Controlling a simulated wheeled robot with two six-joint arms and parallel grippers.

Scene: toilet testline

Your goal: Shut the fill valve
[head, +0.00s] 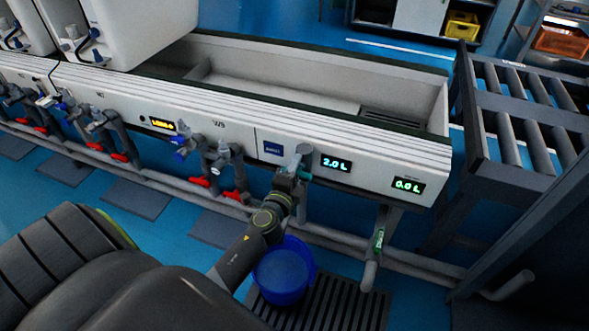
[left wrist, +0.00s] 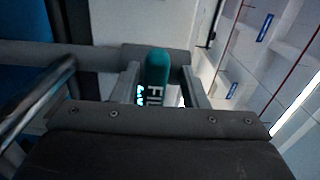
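The fill valve's teal handle (left wrist: 157,72), lettered "FIL…", points toward the camera in the left wrist view. In the head view a little of the teal handle (head: 305,174) shows beside my gripper on the front panel. My left gripper (head: 300,160) is at the valve; in the left wrist view its two fingers (left wrist: 160,88) stand on either side of the handle. Gaps show between handle and fingers, so it looks open around the handle. The valve body is mostly hidden by my gripper. My right gripper is not in view.
A display (head: 336,163) reads 2.0 L; another (head: 408,185) reads 0.0 L. A blue bucket (head: 284,285) stands on a dark floor grate (head: 345,305) beneath my left arm. Several red-handled valves and pipes line the panel to the left. A roller conveyor (head: 530,110) stands at right.

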